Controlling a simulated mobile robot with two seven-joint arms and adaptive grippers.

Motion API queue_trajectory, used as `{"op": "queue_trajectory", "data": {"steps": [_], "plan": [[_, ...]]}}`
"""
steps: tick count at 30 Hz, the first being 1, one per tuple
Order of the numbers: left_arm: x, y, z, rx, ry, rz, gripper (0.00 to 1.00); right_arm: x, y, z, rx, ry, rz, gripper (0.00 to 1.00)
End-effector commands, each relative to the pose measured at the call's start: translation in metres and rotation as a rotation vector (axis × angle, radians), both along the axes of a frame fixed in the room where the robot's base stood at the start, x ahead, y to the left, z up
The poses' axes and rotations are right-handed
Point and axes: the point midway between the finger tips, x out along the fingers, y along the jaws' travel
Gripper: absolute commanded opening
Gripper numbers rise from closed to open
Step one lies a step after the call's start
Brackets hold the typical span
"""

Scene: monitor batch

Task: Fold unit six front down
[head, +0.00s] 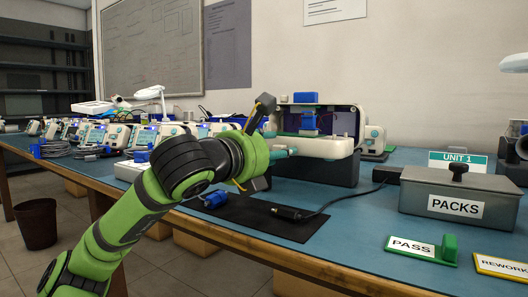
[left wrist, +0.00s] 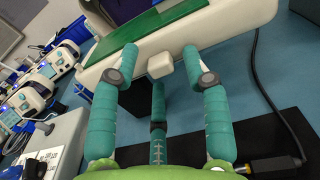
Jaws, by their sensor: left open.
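The opened unit (head: 345,118) stands on a dark block on the bench, its inside showing a blue block and coloured wires. Its cream front (head: 325,147) sticks out low toward me, roughly level. I see no number on it. In the left wrist view the front (left wrist: 225,25) carries a green board and has a small cream tab (left wrist: 160,64) on its near edge. My left gripper (head: 284,144) is at the left end of the front. In the wrist view its teal fingers (left wrist: 161,58) are spread, with the tab between their tips; contact is unclear. My right gripper is out of view.
A black mat (head: 260,222) bears a corded black tool (head: 290,212); a blue piece (head: 214,199) lies by its left end. A grey PACKS box (head: 420,190), PASS sign (head: 412,246) and REWORK sign (head: 500,267) are at right. Several monitors line the bench at left.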

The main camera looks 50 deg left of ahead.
Motion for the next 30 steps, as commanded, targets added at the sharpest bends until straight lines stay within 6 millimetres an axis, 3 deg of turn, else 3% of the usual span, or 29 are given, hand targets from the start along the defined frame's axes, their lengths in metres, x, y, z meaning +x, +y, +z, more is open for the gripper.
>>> {"op": "queue_trajectory", "data": {"steps": [17, 30], "plan": [[-0.022, -0.006, 0.000, 0.002, 0.004, 0.000, 0.47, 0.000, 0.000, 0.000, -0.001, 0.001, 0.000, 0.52], [-0.096, -0.023, 0.006, 0.003, -0.005, 0.001, 0.47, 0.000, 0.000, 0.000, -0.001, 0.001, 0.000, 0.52]]}}
